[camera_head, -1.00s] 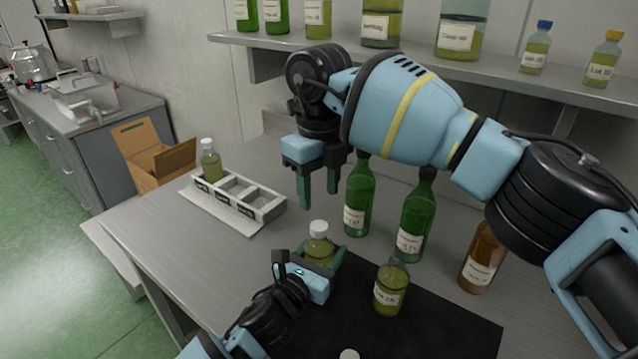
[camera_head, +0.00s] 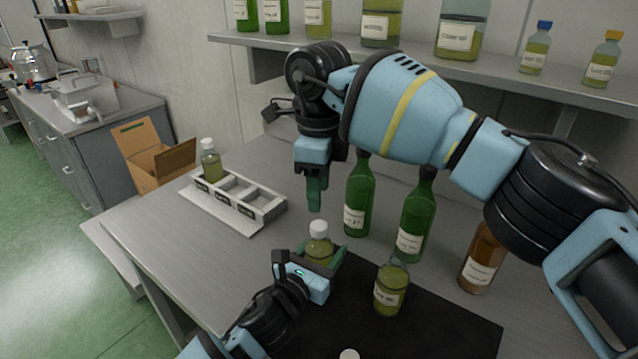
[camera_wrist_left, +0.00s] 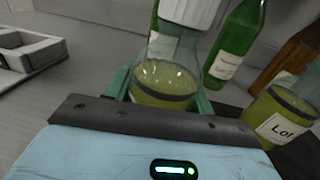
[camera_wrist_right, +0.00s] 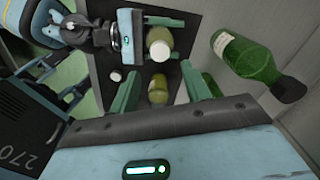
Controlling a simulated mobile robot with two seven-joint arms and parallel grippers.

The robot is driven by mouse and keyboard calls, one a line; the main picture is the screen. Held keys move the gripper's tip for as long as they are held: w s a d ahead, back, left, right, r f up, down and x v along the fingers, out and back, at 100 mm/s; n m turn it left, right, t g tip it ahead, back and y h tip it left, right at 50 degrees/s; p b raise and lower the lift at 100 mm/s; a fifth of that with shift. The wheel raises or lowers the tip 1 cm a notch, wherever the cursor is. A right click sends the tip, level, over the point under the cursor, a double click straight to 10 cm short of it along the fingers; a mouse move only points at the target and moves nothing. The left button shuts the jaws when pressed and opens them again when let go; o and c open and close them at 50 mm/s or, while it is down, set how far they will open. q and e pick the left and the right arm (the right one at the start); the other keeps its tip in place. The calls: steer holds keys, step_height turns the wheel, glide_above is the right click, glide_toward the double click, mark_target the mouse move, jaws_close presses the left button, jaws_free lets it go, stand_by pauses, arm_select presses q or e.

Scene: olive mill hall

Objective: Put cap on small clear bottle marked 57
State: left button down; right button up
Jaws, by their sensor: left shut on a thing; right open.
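A small clear bottle with yellow-green oil (camera_head: 318,250) has a white cap (camera_head: 318,229) on its neck. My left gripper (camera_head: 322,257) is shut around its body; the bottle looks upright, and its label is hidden. In the left wrist view the bottle (camera_wrist_left: 165,82) sits between the fingers. My right gripper (camera_head: 316,200) is open and empty, pointing down just above the white cap. In the right wrist view the capped bottle (camera_wrist_right: 160,42) shows beyond the fingers. A second small bottle (camera_head: 391,290), without a cap, stands on the black mat; its number is unreadable. A loose white cap (camera_head: 349,354) lies near the front.
Green bottles (camera_head: 358,200) and (camera_head: 415,220) and a brown bottle (camera_head: 483,260) stand behind the black mat (camera_head: 440,325). A white compartment rack (camera_head: 262,212) holds a capped bottle (camera_head: 210,160) at its left end. The table between rack and mat is clear.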

mark_target(319, 225)
arm_select(q)
steer(key=shift+f, duration=0.1)
arm_select(e)
steer(key=shift+f, duration=3.95)
steer(key=c, duration=1)
steer(key=shift+m, duration=0.9)
steer(key=o, duration=1.1)
steer(key=shift+r, duration=0.1)
step_height(319, 225, up, 12)
steer(key=shift+f, duration=0.1)
